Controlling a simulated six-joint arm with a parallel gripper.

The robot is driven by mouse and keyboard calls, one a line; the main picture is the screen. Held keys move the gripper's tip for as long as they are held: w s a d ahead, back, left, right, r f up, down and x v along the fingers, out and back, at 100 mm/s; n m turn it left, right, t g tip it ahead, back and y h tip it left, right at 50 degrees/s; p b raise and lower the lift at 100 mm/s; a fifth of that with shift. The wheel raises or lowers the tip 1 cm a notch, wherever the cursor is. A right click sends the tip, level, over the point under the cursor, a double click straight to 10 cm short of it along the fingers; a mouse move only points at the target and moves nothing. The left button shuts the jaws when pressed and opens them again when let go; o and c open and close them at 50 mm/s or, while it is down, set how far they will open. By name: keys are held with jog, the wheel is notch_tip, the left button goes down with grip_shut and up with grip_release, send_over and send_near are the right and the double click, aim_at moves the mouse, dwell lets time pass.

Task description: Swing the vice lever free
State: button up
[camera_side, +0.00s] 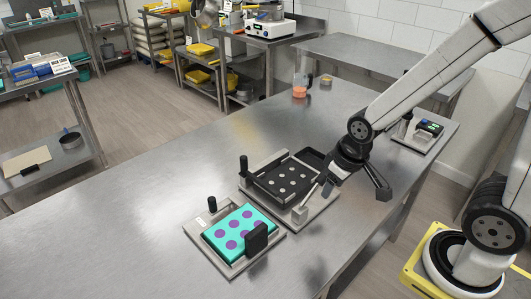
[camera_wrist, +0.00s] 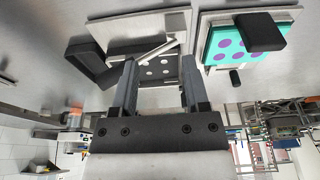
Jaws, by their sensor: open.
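A metal vice fixture (camera_side: 322,211) holds a black plate with pale round spots (camera_side: 272,188) on the steel table. A thin pale bar, which looks like the vice lever (camera_side: 308,202), rises at a slant from a small block at the fixture's near side. In the wrist view the lever (camera_wrist: 158,53) lies across the plate's edge, just beyond my fingertips. My gripper (camera_side: 355,192) is open and empty, above the right side of the fixture. In the wrist view its fingers (camera_wrist: 158,72) are spread apart with nothing between them. Contact with the lever cannot be told.
A second fixture (camera_side: 223,265) holds a teal mould (camera_side: 222,232) with purple discs, with a black block (camera_side: 256,238) at its edge. Black upright knobs (camera_side: 244,166) stand by both fixtures. A jug (camera_side: 301,75) stands far back. The table's left side is clear.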

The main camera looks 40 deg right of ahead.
jog(key=shift+o, duration=0.6)
jog(key=n+g, duration=0.3)
jog(key=n, duration=0.2)
send_over(212, 198)
notch_tip(212, 198, down, 2)
jog(key=shift+f, duration=0.2)
jog(key=shift+f, duration=0.1)
jog(key=shift+f, duration=3.8)
grip_shut()
